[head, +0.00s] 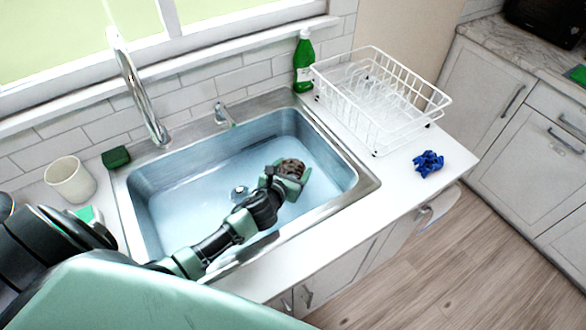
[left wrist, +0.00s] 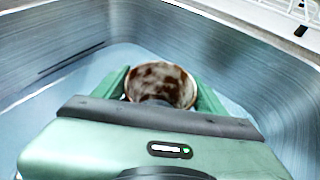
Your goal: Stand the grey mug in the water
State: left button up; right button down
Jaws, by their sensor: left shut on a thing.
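The grey mug (head: 291,168) has dark brown stains and is in my left gripper (head: 289,180), low over the right part of the sink basin. In the left wrist view the stained mug (left wrist: 161,84) sits between the two green fingers of the left gripper (left wrist: 163,90), which are shut on it. Its lower part is hidden by the gripper, so I cannot tell whether it touches the bottom. Bluish water (head: 200,185) covers the floor of the sink (head: 365,186). My right gripper is not in view.
A cream mug (head: 70,180) and a dark green sponge (head: 116,157) are left of the sink. A faucet (head: 140,92) rises behind it. A green bottle (head: 303,64), a white dish rack (head: 437,98) and a crumpled blue cloth (head: 428,164) are to the right.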

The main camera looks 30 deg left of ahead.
pick_arm(q)
jog(key=o, duration=1.7)
jog(key=shift+o, duration=0.2)
jog(key=shift+r, duration=0.15)
jog(key=v, duration=1.2)
jog(key=shift+b, duration=0.3)
jog(key=shift+r, duration=0.1)
